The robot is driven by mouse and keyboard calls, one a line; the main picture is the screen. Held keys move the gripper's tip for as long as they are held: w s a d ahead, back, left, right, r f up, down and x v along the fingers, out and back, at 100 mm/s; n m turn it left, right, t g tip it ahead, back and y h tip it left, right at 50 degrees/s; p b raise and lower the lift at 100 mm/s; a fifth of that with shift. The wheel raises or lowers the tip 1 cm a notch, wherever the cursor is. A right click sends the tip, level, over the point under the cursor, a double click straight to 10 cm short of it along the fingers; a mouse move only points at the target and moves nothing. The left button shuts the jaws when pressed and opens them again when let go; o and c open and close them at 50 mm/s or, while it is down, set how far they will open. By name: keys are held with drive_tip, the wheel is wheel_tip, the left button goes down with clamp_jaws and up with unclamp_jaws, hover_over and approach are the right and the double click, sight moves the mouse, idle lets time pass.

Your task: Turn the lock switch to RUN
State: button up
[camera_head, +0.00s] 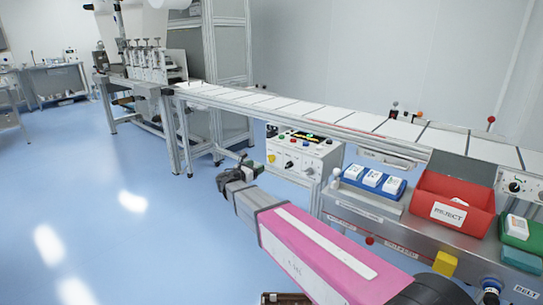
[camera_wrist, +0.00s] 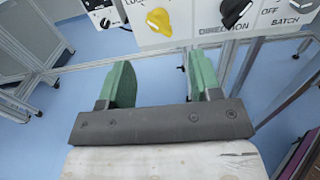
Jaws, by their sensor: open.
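The white control box (camera_head: 303,155) stands under the conveyor in the head view, with a small lit display and several knobs. In the wrist view its panel (camera_wrist: 195,30) crosses the top edge. It carries a yellow knob (camera_wrist: 158,20), with a cut-off label starting "LOC" above and left of it. I cannot tell for certain whether this knob is the lock switch; its position words are out of view. My gripper (camera_wrist: 163,68) is open and empty, its green fingers apart below the yellow knob and not visibly touching it. My gripper (camera_head: 238,170) also shows left of the box.
The floor (camera_head: 130,200) at left is free.

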sight(269, 159)
drive_tip(key=x, duration=1)
drive_tip(key=shift+w+d, duration=0.25)
drive_tip(key=shift+w, duration=0.05)
drive_tip(key=shift+c, duration=0.3)
